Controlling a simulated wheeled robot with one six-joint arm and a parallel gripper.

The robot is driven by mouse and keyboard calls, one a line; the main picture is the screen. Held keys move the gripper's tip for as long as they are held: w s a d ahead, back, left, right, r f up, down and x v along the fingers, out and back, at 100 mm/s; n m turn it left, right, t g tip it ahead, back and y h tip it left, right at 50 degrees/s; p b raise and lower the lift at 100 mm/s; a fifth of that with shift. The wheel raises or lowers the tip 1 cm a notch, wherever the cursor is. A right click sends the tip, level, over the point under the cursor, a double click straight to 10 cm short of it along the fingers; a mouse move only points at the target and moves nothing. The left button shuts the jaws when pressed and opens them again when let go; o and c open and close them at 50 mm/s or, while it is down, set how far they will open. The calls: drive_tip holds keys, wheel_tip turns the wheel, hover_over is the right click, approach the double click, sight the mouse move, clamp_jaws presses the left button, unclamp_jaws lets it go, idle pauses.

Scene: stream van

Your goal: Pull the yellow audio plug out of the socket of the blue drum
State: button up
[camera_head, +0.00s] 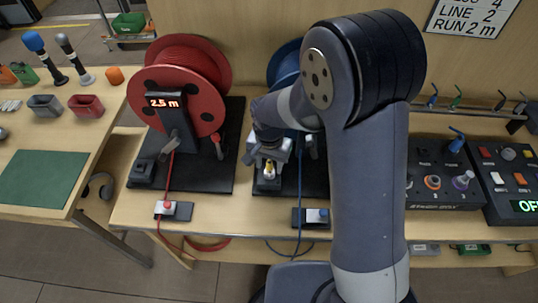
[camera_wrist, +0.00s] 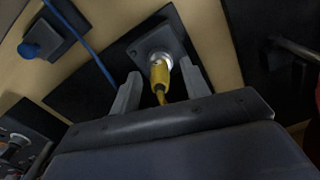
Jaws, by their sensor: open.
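The yellow audio plug (camera_wrist: 160,73) sits in a metal socket (camera_wrist: 158,58) on a dark square block in the wrist view. It also shows as a small yellow piece in the head view (camera_head: 269,168). My gripper (camera_wrist: 158,82) is open, with one finger on each side of the plug and a visible gap to both. In the head view my gripper (camera_head: 268,165) is over the socket block in front of the blue drum (camera_head: 285,63). My arm hides most of the blue drum.
A red drum (camera_head: 190,80) with a display reading 2.5 m stands to the left on a dark base. A blue cable (camera_head: 299,180) runs down to a small box with a blue knob (camera_head: 322,213). Control panels (camera_head: 440,178) stand to the right.

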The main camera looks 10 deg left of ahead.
drive_tip(key=shift+f, duration=0.1)
drive_tip(key=shift+c, duration=0.4)
clamp_jaws()
idle(0.3)
